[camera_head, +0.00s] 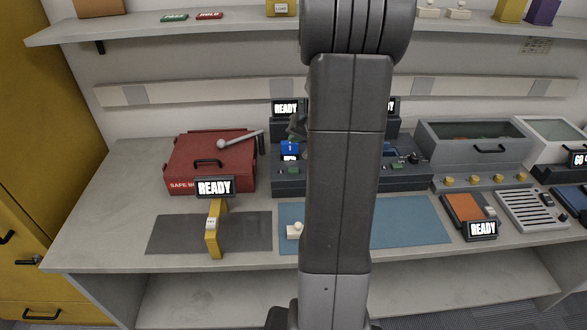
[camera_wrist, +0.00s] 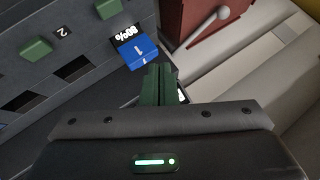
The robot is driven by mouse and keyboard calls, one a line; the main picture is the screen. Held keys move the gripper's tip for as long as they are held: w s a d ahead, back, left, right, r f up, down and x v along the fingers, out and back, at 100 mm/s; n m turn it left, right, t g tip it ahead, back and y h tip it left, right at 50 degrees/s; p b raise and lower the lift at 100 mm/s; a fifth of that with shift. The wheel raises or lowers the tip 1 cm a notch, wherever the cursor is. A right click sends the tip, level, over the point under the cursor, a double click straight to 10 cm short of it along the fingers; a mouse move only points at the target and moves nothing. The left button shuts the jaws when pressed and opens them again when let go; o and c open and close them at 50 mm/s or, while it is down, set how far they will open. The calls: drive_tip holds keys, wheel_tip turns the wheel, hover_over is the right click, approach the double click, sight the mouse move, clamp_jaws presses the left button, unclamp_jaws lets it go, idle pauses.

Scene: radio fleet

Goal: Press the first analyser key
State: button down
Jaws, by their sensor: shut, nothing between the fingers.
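A dark console, which looks like the analyser, stands on the bench behind the blue mat; its bare front (camera_head: 290,183) shows left of my arm. In the wrist view its dark panel (camera_wrist: 85,45) carries a green key (camera_wrist: 35,48) beside a "2" and another green key (camera_wrist: 108,8) at the top edge. A blue block (camera_wrist: 140,52) marked "1", with an "80%" label, sits on it and also shows in the head view (camera_head: 289,147). My gripper (camera_wrist: 160,72) is shut and empty, its dark green fingertips just below the blue block. Whether they touch anything is unclear.
A red safe box (camera_head: 190,160) with a grey-knobbed lever stands left of the console. A yellow stand (camera_head: 213,235) is in front on a grey mat (camera_head: 170,235). A grey bin (camera_head: 450,155) is at right. My arm hides the console's middle.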

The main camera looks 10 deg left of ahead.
drive_tip(key=shift+f, duration=0.15)
drive_tip(key=b, duration=0.6)
hover_over(296, 172)
wheel_tip(296, 172, down, 8)
drive_tip(key=shift+w+r, duration=0.1)
drive_tip(key=shift+r, duration=0.05)
drive_tip(key=shift+f+b, duration=0.45)
drive_tip(key=shift+b, duration=0.05)
drive_tip(key=shift+f, duration=0.1)
idle(1.2)
drive_tip(key=shift+f+b, duration=0.35)
drive_tip(key=shift+b, duration=0.4)
drive_tip(key=shift+f+b, duration=0.4)
drive_tip(key=shift+b, duration=0.2)
idle(0.4)
drive_tip(key=shift+r+p, duration=0.45)
drive_tip(key=shift+r, duration=0.45)
drive_tip(key=shift+r, duration=0.1)
